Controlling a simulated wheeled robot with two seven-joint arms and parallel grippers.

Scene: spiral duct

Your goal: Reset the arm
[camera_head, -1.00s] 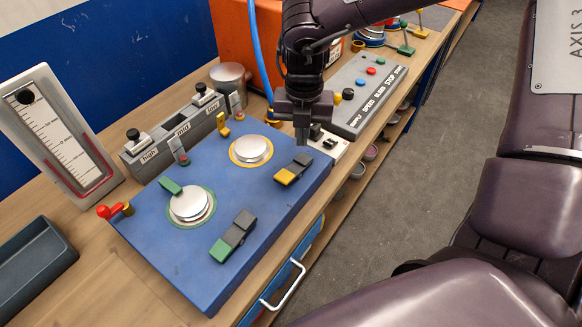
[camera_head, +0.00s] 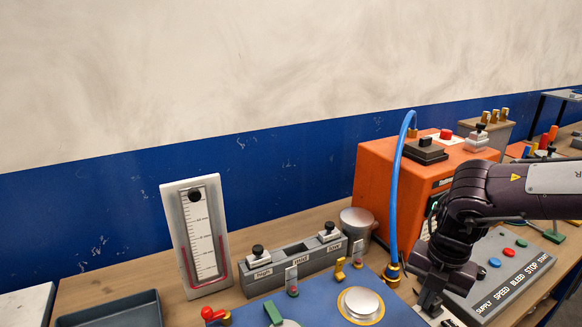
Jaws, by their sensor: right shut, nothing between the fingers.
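My right arm comes in from the right edge, and its gripper (camera_head: 430,304) points down at the bottom right. The gripper is shut and empty. It is beside the right side of the blue panel (camera_head: 395,312) and in front of the grey button box (camera_head: 505,268). Part of that box is hidden behind my arm. My left gripper is not in view.
An orange box (camera_head: 385,190) with a blue hose (camera_head: 396,180) stands behind my right arm. A white gauge (camera_head: 197,240), a grey block with knobs (camera_head: 295,262), a metal cup (camera_head: 356,225) and a dark tray (camera_head: 115,311) stand on the wooden bench.

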